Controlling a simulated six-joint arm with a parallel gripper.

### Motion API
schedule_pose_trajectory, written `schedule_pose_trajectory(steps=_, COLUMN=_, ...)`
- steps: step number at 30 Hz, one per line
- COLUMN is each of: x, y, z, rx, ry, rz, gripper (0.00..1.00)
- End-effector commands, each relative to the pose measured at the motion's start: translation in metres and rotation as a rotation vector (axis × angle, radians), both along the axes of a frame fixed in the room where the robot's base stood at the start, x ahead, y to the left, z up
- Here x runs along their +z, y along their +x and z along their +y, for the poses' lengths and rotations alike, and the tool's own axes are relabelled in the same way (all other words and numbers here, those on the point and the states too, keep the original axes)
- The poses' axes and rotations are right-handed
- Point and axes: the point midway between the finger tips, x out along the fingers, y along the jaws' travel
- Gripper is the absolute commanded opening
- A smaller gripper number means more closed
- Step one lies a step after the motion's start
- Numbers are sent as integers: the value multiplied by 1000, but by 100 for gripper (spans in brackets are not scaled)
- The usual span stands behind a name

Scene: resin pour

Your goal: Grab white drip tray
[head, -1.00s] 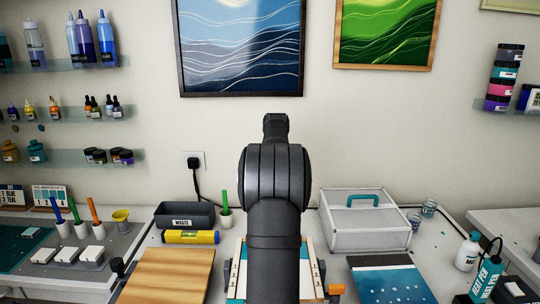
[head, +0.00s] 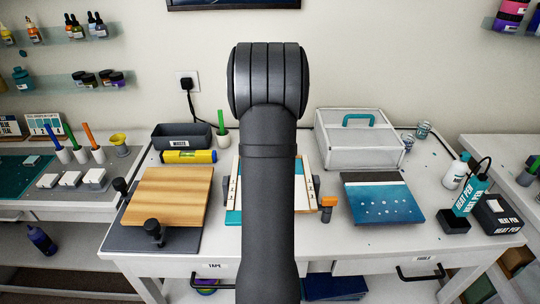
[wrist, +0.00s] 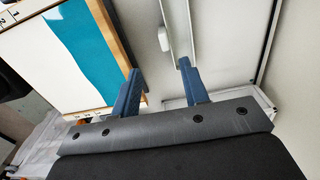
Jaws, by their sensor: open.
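My gripper (wrist: 158,80) is open in the wrist view, its two blue fingers apart with nothing held between them. Beyond the fingers is a pale, thin-rimmed panel (wrist: 232,45); I cannot tell whether it is the white drip tray or part of another white thing. Left of the fingers is a wood-edged board with a teal area (wrist: 85,45). In the head view my arm covers the middle of this board (head: 234,216) and hides the gripper. I cannot make out the drip tray for certain there.
A white case with a teal handle (head: 360,143) stands right of my arm, with a blue panel (head: 383,202) in front. A wooden board (head: 168,196), a yellow level (head: 188,157) and a waste bin (head: 181,138) are left. A heat pen box (head: 471,197) is far right.

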Motion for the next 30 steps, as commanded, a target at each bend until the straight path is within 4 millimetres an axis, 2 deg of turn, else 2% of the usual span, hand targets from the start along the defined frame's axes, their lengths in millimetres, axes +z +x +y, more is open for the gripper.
schedule_pose_trajectory(steps=3, x=-28, y=-1, z=0, rx=0, ry=0, rz=4, gripper=41)
schedule_pose_trajectory(steps=9, x=-64, y=0, z=0, rx=0, ry=0, rz=2, gripper=41)
schedule_pose_trajectory(steps=19, x=-86, y=2, z=2, rx=0, ry=0, rz=1, gripper=41)
schedule_pose_trajectory(steps=27, x=-124, y=8, z=5, rx=0, ry=0, rz=0, gripper=41)
schedule_pose_trajectory(steps=30, x=-129, y=8, z=5, rx=0, ry=0, rz=-2, gripper=41)
